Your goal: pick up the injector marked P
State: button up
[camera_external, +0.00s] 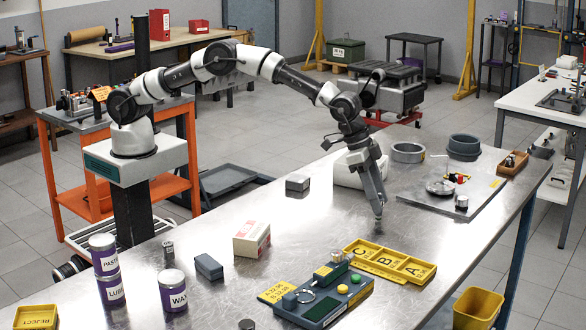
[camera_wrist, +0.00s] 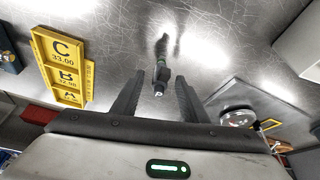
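A small dark injector (camera_wrist: 161,74) with a green band shows in the wrist view, on or just above the metal table. It lies ahead of and between the fingers of my gripper (camera_wrist: 158,90). The fingers are spread, with a visible gap on both sides of the injector. No letter P can be read on it. In the external view my gripper (camera_external: 378,212) points down, its tips close to the tabletop, behind the yellow tray; the injector cannot be made out there.
The yellow tray marked C, B, A (camera_external: 390,263) lies near, also at left in the wrist view (camera_wrist: 62,66). A grey plate with small parts (camera_external: 425,197) is to the right.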

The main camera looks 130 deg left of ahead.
jog(key=shift+w+f, duration=0.25)
jog(key=shift+f, duration=0.3)
grip_shut()
